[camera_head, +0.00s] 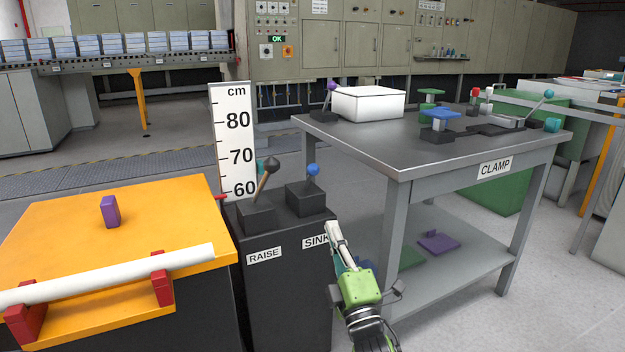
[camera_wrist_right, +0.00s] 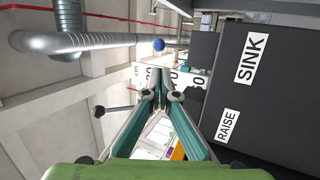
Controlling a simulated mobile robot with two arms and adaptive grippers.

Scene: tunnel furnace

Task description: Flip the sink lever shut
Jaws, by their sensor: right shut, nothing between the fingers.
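The sink lever has a blue ball knob (camera_head: 313,170) on a short stalk above a dark box (camera_head: 306,198), over the SINK label (camera_head: 316,241). In the head view the stalk looks short and near upright; its exact tilt is hard to tell. The blue knob (camera_wrist_right: 158,44) also shows in the right wrist view, beyond the fingertips and apart from them. My right gripper (camera_head: 333,230) is shut and empty, just right of the SINK label and below the knob. Its fingers meet in the right wrist view (camera_wrist_right: 162,88). My left gripper is not in view.
The RAISE lever (camera_head: 268,170), with a dark knob, leans up and right beside the sink lever. An orange lift table (camera_head: 60,220) with a purple block (camera_head: 110,211) stands left. A height scale (camera_head: 234,135) stands behind. The steel CLAMP table (camera_head: 400,158) stands close on the right.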

